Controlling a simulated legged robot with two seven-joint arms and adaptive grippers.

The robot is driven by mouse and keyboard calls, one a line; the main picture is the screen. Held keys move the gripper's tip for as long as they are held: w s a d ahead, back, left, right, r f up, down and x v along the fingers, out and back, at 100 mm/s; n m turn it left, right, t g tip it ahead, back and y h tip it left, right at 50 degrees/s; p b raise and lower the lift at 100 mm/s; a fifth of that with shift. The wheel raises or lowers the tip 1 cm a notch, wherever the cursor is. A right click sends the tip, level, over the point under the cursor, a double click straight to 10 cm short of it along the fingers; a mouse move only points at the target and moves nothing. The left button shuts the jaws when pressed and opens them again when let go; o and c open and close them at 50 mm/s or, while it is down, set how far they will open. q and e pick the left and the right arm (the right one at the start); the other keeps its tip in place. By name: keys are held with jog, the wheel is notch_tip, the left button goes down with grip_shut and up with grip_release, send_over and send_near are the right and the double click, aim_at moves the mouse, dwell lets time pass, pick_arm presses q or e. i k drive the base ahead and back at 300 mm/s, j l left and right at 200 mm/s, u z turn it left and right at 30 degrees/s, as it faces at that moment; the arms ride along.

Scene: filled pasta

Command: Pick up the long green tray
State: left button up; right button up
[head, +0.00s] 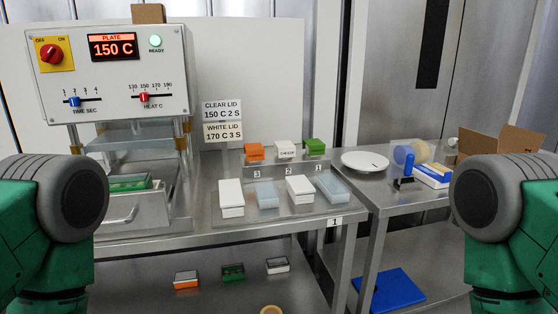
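Several green things show, and I cannot tell for certain which is the long green tray. A green tray (130,184) sits in the open metal drawer of the sealing machine at the left, partly hidden by the drawer wall and my arm. A small green box-shaped piece (315,146) stands at the right end of the back row on the table. A dark green tray (233,272) lies on the lower shelf between an orange one and a white one. My arms show at both picture edges, but neither gripper is in view.
The sealing machine (112,75) reads 150 C. White and clear lid stacks (300,188) stand on the steel table (240,232). A white plate (365,161) and a cardboard box (500,142) are on the right table. A blue mat (388,290) lies below.

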aim_at(138, 180)
jog(key=j+u, duration=0.1)
jog(key=u, duration=0.35)
jog(key=k+j+u, duration=0.1)
jog(key=u, duration=0.4)
jog(key=j, duration=0.1)
